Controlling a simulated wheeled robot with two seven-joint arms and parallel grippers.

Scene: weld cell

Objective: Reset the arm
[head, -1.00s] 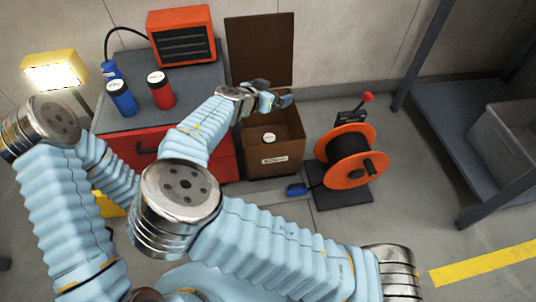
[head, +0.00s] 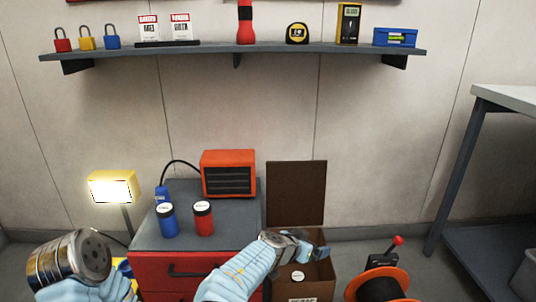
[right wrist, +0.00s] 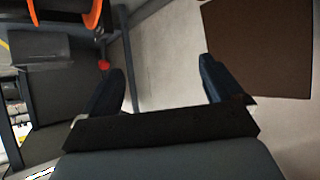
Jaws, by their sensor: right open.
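My right gripper (head: 318,243) is in the head view, above the open brown box (head: 322,268). In the right wrist view its two dark fingers (right wrist: 165,92) stand wide apart with nothing between them. The box's raised brown lid (head: 297,193) stands behind the gripper, and it also shows in the right wrist view (right wrist: 258,45). A white-topped round item (head: 297,276) is inside the box. My left arm shows only as a joint at the lower left, and its gripper is out of view.
A red cabinet (head: 165,267) bears an orange heater (head: 228,174), a blue canister (head: 167,220) and a red canister (head: 203,218). An orange cable reel (head: 385,276) stands right of the box. A wall shelf (head: 220,51) holds padlocks and tools. A lit lamp (head: 113,187) stands left.

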